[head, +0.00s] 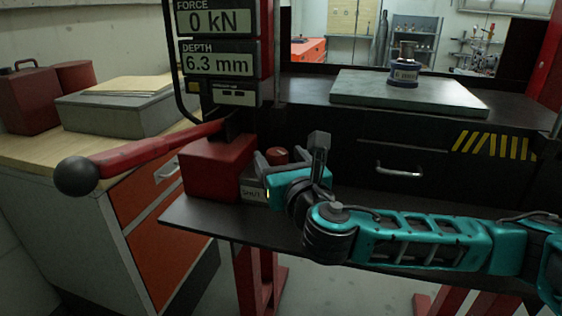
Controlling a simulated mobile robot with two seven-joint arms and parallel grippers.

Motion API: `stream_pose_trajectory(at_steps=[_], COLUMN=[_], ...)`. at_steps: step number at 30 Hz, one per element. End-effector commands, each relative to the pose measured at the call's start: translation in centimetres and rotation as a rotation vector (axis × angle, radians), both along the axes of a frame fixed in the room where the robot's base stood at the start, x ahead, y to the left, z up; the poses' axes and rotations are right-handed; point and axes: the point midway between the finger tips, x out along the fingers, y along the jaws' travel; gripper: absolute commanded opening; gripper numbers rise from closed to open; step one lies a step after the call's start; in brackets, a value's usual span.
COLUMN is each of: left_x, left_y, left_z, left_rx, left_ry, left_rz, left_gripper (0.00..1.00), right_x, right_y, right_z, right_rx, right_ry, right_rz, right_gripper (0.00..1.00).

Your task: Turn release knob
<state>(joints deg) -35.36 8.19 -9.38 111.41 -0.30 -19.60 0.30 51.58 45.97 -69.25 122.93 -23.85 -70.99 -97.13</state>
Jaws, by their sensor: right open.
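The release knob (277,154) is a small red round knob on a grey block with a "SHUT" label (252,193), beside a red box on the press shelf. Its lower part is hidden by my right gripper (291,150). That gripper is open, with one finger to the left of the knob and the other to its right. I cannot tell whether either finger touches it. My left gripper is not in view.
A red lever with a black ball (76,176) reaches out to the left. The red box (217,167) stands just left of the knob. The display panel (217,58) reads 0 kN and 6.3 mm. A small labelled cylinder (403,76) stands on a plate (450,98).

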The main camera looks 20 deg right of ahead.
Motion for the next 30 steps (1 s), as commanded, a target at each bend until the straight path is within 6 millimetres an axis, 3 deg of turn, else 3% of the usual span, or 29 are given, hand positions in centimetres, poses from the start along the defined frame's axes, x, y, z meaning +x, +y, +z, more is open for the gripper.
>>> stream_pose_trajectory(at_steps=[3, 20, 30], left_x=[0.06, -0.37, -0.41], left_y=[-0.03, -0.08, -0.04], left_z=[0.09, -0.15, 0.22], left_rx=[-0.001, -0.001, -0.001], left_ry=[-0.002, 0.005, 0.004], left_rz=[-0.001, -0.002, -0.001], left_gripper=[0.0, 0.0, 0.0], right_x=[-0.02, -0.05, -0.04], right_y=[0.01, -0.02, -0.3], right_z=[0.02, -0.01, 0.09], right_rx=[0.0, -0.001, -0.003], right_ry=[0.0, 0.0, 0.0], right_rz=[0.0, -0.001, 0.054], right_gripper=[0.69, 0.15, 0.14])
